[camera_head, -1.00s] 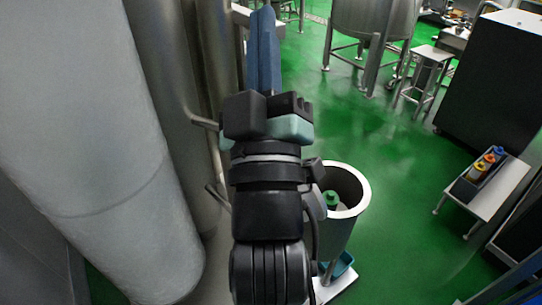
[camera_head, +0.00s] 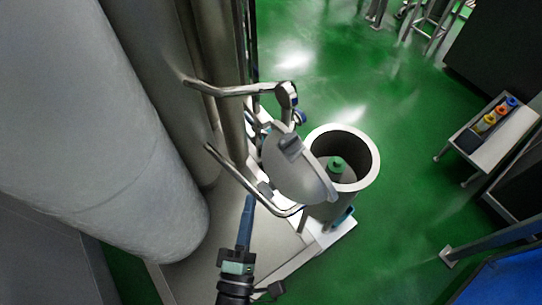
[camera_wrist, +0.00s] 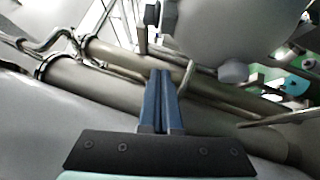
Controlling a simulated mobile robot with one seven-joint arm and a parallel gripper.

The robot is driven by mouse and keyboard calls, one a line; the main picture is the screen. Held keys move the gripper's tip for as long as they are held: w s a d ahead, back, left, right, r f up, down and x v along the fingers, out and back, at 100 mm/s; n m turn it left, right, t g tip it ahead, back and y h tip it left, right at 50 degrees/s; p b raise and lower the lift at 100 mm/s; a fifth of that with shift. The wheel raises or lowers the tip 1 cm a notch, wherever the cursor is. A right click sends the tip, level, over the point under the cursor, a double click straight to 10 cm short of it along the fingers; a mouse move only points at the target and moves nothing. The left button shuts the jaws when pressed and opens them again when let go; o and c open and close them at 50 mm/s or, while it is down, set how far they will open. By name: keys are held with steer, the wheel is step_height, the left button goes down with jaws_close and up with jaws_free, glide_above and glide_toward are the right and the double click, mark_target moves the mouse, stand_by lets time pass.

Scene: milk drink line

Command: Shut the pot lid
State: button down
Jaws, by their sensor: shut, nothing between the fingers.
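The pot (camera_head: 368,155) is an open metal cylinder with a pale rim, right of centre in the head view. A green-topped thing (camera_head: 337,163) shows inside it. The round metal lid (camera_head: 290,172) is raised and tilted at the pot's left side, with a dark block on its face. A pale curved surface at the top of the wrist view (camera_wrist: 225,35) looks like the lid. My gripper (camera_head: 247,203) is at the lower middle of the head view, below and left of the lid and apart from it. Its long blue fingers (camera_wrist: 161,85) are shut together and empty.
A large grey tank (camera_head: 90,130) fills the left. Metal bars (camera_head: 235,91) and a curved handle (camera_head: 245,183) stick out between the tanks and the lid. A small table (camera_head: 510,135) with coloured bottles stands at right. Green floor right of the pot is clear.

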mark_target(271, 161)
steer(key=w+d+r+p, duration=0.2)
steer(key=w+d+p, duration=0.1)
steer(key=w, duration=0.6)
steer(key=shift+w+d+r, duration=0.25)
steer(key=shift+w+d, duration=0.15)
steer(key=shift+d, duration=0.15)
